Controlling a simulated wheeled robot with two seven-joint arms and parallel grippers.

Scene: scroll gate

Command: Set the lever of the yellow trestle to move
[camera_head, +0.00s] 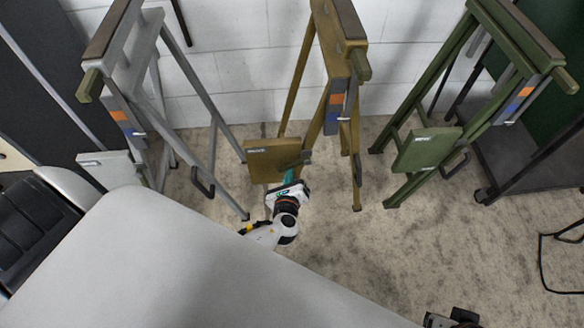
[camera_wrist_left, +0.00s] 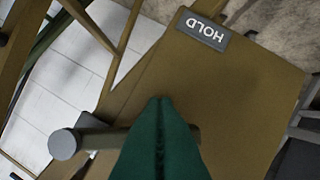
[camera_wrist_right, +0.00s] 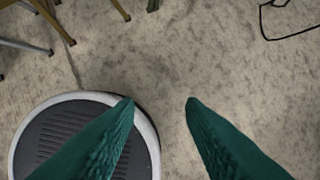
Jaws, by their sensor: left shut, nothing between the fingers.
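The yellow trestle (camera_head: 340,60) stands in the middle, with a brown-yellow plate (camera_head: 268,160) low on its frame. In the left wrist view the plate (camera_wrist_left: 240,90) bears a grey label reading HOLD (camera_wrist_left: 203,30), upside down. A lever with a round grey end (camera_wrist_left: 64,145) crosses low over the plate, partly hidden by my fingers. My left gripper (camera_head: 289,178) is shut and empty, its green fingertips (camera_wrist_left: 160,102) over the plate at the lever. I cannot tell whether they touch it. My right gripper (camera_wrist_right: 160,103) is open and empty above the floor.
A grey trestle (camera_head: 135,60) stands at left and a green trestle (camera_head: 490,80) at right, each with a similar plate. A white wall is behind them. The concrete floor (camera_head: 400,250) in front is mostly clear; a black cable (camera_head: 545,265) lies at far right.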

